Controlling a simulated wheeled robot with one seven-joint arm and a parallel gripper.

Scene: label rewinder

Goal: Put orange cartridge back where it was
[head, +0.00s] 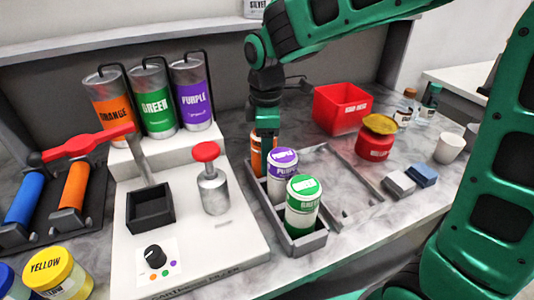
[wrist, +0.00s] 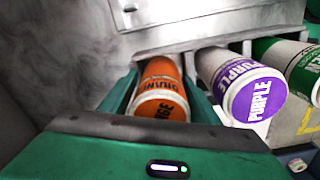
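The orange cartridge (head: 257,156) stands in the far end of the grey rack (head: 308,240), in line with a purple cartridge (head: 283,166) and a green cartridge (head: 302,205). My gripper (head: 267,130) is over it from above, partly hiding it. In the wrist view the orange cartridge (wrist: 161,92) lies between the two green fingers, which sit close against both its sides. The purple cartridge (wrist: 245,88) is just right of the right finger, with the green one (wrist: 292,65) beyond. The orange cartridge's lower end is hidden in the rack.
The white cartridge filler (head: 190,235) with a red lever (head: 90,143) and a red-knobbed plunger (head: 206,152) stands left of the rack. A red bin (head: 342,108), a red jar (head: 374,147) and a white cup (head: 449,148) stand to the right. A flat grey frame lies beside the rack.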

